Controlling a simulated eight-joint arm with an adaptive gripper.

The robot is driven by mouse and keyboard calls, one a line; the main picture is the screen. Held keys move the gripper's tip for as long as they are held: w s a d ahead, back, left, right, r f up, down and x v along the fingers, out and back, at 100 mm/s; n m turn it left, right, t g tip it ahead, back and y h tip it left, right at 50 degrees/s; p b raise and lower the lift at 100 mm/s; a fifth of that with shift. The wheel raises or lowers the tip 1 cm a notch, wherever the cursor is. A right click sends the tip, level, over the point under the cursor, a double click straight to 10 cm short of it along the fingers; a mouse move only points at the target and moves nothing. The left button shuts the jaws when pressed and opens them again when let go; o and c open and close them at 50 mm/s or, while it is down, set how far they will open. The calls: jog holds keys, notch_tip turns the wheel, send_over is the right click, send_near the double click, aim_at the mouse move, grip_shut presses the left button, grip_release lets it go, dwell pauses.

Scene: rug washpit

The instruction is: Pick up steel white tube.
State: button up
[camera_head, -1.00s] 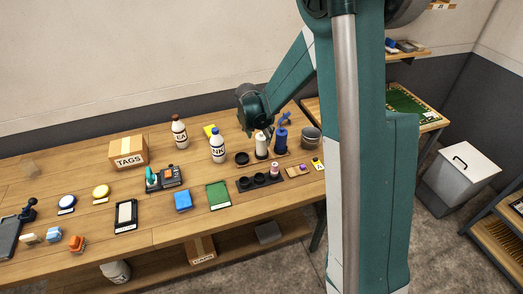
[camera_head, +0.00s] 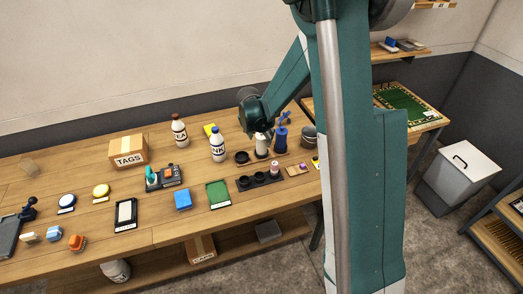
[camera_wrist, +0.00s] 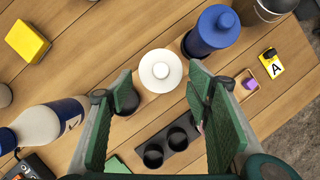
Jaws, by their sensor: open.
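The white tube (camera_head: 261,150) stands upright on the wooden bench, between the blue-capped bottle and a blue pump-like container. In the wrist view I look down on its round white top (camera_wrist: 160,71), which has a small knob in the middle. My gripper (camera_wrist: 158,82) is open and empty, with one green-padded finger on each side of the white top in the picture. I cannot tell the height gap between the fingers and the tube. In the head view my wrist (camera_head: 252,108) is just above and behind the tube, and the fingers are hard to make out.
The blue container (camera_wrist: 212,32) is close right of the tube. A black holder with round cups (camera_wrist: 176,142) lies nearer. A yellow block (camera_wrist: 27,41) and grey bucket (camera_head: 308,137) are also nearby.

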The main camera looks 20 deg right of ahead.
jog(key=shift+f, duration=0.1)
jog(key=shift+x, duration=2.5)
jog(key=c, duration=1.2)
